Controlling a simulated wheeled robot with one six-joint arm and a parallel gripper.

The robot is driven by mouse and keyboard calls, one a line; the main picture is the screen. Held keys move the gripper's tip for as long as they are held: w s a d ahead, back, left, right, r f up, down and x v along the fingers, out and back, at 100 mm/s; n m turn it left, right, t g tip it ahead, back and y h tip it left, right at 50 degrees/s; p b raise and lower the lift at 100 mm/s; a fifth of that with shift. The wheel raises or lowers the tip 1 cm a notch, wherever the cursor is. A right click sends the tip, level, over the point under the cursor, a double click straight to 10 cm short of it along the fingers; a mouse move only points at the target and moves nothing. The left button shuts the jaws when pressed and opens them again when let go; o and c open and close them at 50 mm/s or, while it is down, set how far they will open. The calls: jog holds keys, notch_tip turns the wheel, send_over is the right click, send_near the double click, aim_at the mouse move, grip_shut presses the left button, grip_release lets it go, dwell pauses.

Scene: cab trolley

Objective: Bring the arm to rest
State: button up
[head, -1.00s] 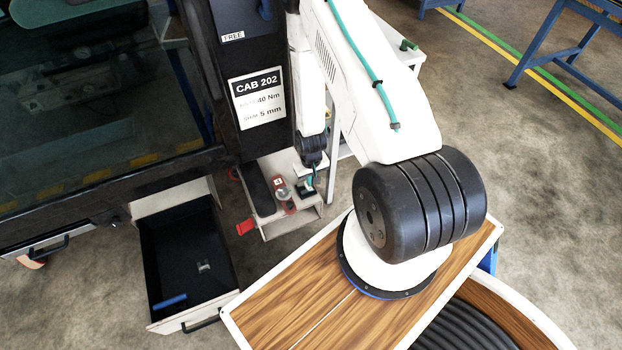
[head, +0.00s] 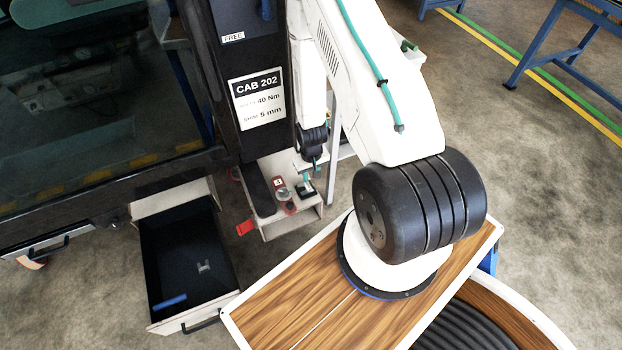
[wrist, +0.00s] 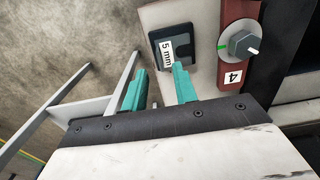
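My gripper (wrist: 157,82) is open, with its two teal fingers apart and nothing held between them. In the head view my gripper (head: 313,169) hangs above the small trolley shelf (head: 272,228), close to the cab post. A black block labelled "5 mm" (wrist: 185,38) lies on the shelf just beyond the fingers, and the right fingertip overlaps its label in the picture. The block also shows in the head view (head: 305,189). My arm is stretched out towards the shelf.
A red block marked 4 with a bolt (wrist: 233,72) is beside the black block. A black post with a "CAB 202" sign (head: 258,100) stands close to my arm. An open drawer (head: 185,250) is at left.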

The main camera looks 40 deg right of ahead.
jog(key=shift+r, duration=2.25)
jog(key=s+a+g, duration=0.2)
jog(key=s, duration=0.2)
jog(key=s+a+r+g, duration=0.1)
jog(key=s+a+r, duration=0.1)
jog(key=r, duration=0.9)
jog(key=s+a+r+n, duration=0.1)
jog(key=a+r, duration=0.1)
jog(key=r, duration=0.9)
jog(key=s+a+r+g, duration=0.1)
jog(key=s+a+r, duration=0.1)
jog(key=r, duration=1)
jog(key=s+a+r+n+t, duration=0.1)
jog(key=s+a+r+t, duration=0.1)
jog(key=s+r, duration=0.3)
jog(key=s+a+r+n+t, duration=0.1)
jog(key=s+a+r+t, duration=0.2)
jog(key=r, duration=0.9)
jog(key=shift+s+a+r, duration=0.25)
jog(key=shift+s+a, duration=0.6)
jog(key=shift+s, duration=0.4)
